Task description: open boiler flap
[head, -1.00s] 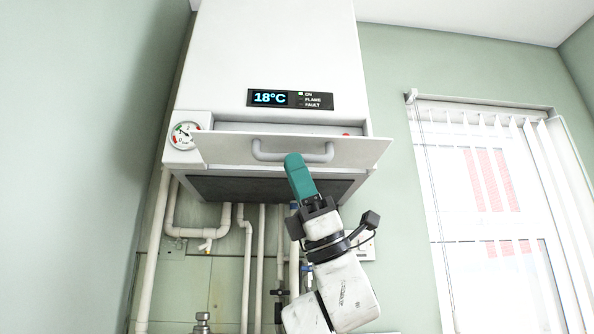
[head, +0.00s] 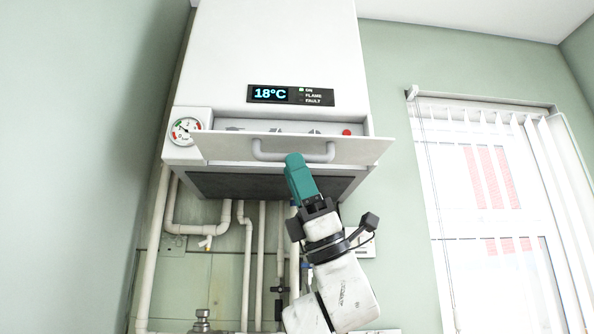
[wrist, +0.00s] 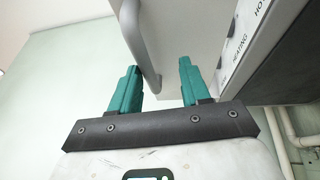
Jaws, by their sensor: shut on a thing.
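The boiler flap (head: 222,149) is a white panel low on the boiler front, tilted out at its top and partly open. Its grey bar handle (head: 258,153) runs across the middle. My gripper (head: 295,160), with green fingers, reaches up from below and is shut on the handle, right of its middle. In the wrist view my gripper (wrist: 160,72) has its fingers apart, with the handle (wrist: 142,55) by the left finger and the flap (wrist: 180,30) behind. The fingers hide part of the handle in the head view.
The white boiler (head: 280,50) shows an 18°C display (head: 290,95). A pressure gauge (head: 185,131) is left of the flap. A red button (head: 347,132) and knobs show behind its top edge. Pipes (head: 245,260) run below; a window (head: 490,200) is at right.

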